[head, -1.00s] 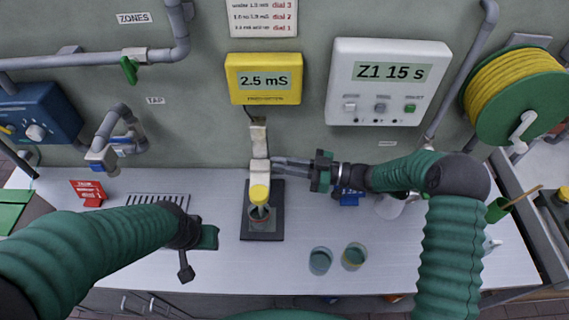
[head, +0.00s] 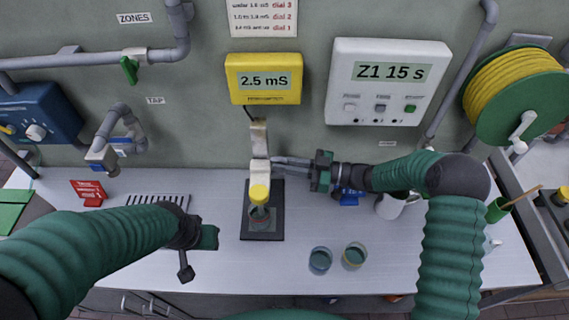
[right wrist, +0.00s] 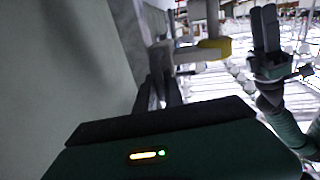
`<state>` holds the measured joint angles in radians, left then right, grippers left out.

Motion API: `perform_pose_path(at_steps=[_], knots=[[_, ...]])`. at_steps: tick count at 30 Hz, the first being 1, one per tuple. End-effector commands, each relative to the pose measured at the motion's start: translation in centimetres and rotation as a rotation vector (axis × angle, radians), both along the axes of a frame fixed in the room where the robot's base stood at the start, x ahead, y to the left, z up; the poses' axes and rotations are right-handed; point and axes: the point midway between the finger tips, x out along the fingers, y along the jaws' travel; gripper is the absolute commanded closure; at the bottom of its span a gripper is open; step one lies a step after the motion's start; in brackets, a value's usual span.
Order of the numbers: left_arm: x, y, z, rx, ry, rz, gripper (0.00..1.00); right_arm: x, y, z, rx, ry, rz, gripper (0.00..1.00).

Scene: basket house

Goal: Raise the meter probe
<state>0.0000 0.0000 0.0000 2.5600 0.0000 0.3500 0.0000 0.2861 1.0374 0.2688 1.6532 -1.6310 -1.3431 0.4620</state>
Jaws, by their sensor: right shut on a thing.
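The meter probe (head: 259,192) has a yellow cap and sits on a pale bracket (head: 260,170) on an upright post. It stands over a small cup (head: 262,219) on a dark base plate (head: 249,232); how deep its tip reaches is unclear. The yellow cap also shows in the right wrist view (right wrist: 213,48). My right gripper (head: 274,162) comes in from the right and is shut on the probe's bracket. My left gripper (head: 207,237) hangs over the counter, left of the base plate and apart from it; its jaw opening is unclear.
The yellow meter (head: 264,97) on the wall reads 2.5 mS. A white timer box (head: 387,105) reads Z1 15 s. Two small cups (head: 320,260) (head: 354,255) stand right of the base plate. A white mug (head: 390,207) is under my right forearm.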

Motion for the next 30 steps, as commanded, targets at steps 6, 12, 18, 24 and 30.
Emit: perform_pose_path(at_steps=[6,12,18,24,30], knots=[[0.0,0.0,1.2,0.0,0.0,0.0,0.64,0.2,0.0,2.1,0.002,-0.005,-0.004,1.0],[0.0,0.0,3.9,0.0,0.0,0.0,0.64,0.2,0.0,6.7,0.001,-0.005,-0.003,1.0],[0.0,0.0,4.4,0.0,0.0,0.0,0.64,0.2,0.0,8.1,0.004,-0.003,-0.004,1.0],[0.0,0.0,4.3,0.0,0.0,0.0,0.64,0.2,0.0,8.2,0.006,-0.006,-0.003,1.0],[0.0,0.0,4.3,0.0,0.0,0.0,0.64,0.1,0.0,8.2,0.006,-0.005,-0.002,0.66]])
